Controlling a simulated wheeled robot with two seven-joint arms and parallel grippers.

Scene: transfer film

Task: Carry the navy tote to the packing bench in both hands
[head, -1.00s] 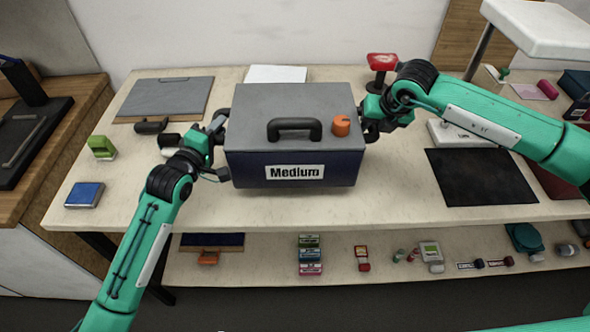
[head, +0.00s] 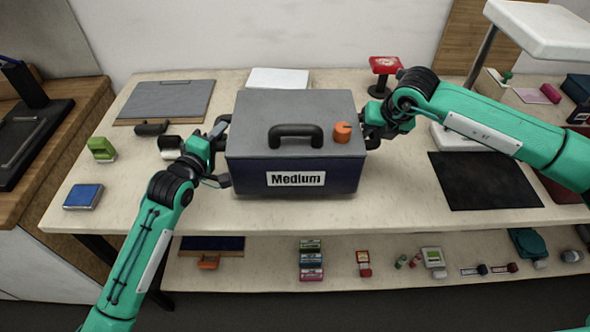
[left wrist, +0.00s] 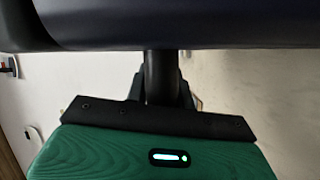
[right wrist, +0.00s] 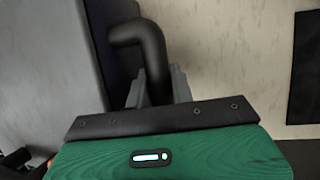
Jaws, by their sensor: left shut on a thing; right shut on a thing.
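The navy tote (head: 245,178) has a grey lid with a black top handle (head: 295,135), an orange knob (head: 342,132) and a "Medium" label on its front. It appears level over the middle of the pale bench (head: 400,212); I cannot tell whether its base touches the top. My left gripper (head: 216,150) is shut on the tote's left side handle; the black bar shows between its fingers in the left wrist view (left wrist: 162,75). My right gripper (head: 371,122) is shut on the right side handle, which shows bent in the right wrist view (right wrist: 145,45).
A grey board (head: 165,100), a black roll, a green item (head: 101,149) and a blue pad (head: 83,196) lie left of the tote. A black mat (head: 485,180) and a red-topped stand (head: 384,68) are at right. Small goods fill the lower shelf (head: 340,278).

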